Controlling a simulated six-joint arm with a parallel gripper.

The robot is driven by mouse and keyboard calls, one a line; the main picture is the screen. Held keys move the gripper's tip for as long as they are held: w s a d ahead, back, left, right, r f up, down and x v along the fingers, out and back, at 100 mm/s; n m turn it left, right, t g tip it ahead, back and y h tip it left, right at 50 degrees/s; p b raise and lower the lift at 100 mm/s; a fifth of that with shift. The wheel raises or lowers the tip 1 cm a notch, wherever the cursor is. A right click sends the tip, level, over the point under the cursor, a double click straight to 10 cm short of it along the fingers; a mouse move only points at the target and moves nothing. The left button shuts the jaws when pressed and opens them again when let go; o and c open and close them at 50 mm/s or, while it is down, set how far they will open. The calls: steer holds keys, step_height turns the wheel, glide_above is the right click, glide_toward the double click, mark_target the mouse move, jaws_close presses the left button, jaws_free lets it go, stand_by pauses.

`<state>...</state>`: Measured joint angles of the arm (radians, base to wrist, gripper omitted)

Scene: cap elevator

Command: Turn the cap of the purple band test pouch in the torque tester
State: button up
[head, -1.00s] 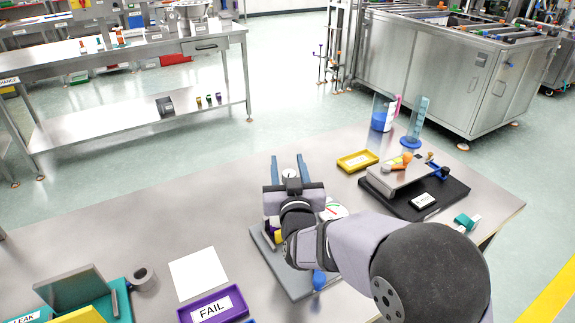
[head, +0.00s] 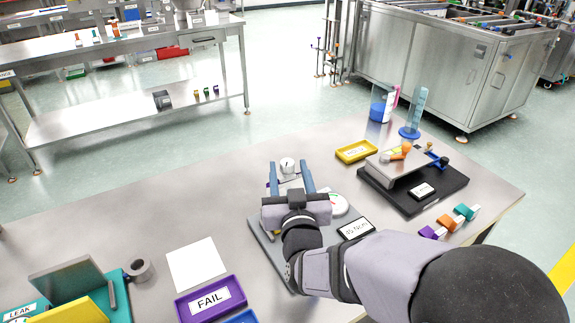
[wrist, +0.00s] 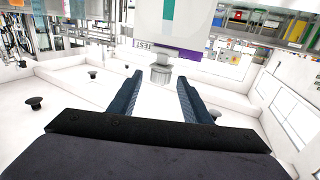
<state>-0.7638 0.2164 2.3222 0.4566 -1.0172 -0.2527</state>
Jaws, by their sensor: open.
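The torque tester's grey base (head: 262,236) lies under my arm on the near table, with a round dial (head: 338,204) and a display reading about 15 N·m (head: 356,229) on its right. My gripper (head: 288,168) is open, its two blue fingers pointing away from me. A round white cap (head: 288,165) shows between the fingertips in the head view, with no clear contact. In the wrist view a pale pouch (wrist: 205,35) with a teal stripe, a purple corner and a TEST label is beyond my fingertips (wrist: 158,78). A grey cap-like piece (wrist: 160,73) is below it. My wrist hides much of the tester.
A white sheet (head: 196,264) and a purple FAIL tray (head: 208,300) are left of the tester. A yellow tray (head: 356,151), a dark-based device (head: 415,185) and coloured clips (head: 450,222) are to the right. The table's left middle is clear.

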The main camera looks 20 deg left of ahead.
mark_target(286, 159)
steer(key=shift+s+d, duration=0.1)
steer(key=shift+s, duration=0.2)
steer(key=shift+r+p, duration=0.1)
steer(key=shift+p, duration=0.3)
steer(key=p, duration=0.2)
steer(key=shift+w+r+p, duration=0.15)
steer(key=shift+r+p, duration=0.05)
steer(key=shift+p, duration=0.8)
steer(key=shift+f+p, duration=0.2)
steer(key=shift+p, duration=0.35)
steer(key=shift+f, duration=0.1)
steer(key=shift+p+x, duration=0.9)
steer(key=shift+x, duration=2.7)
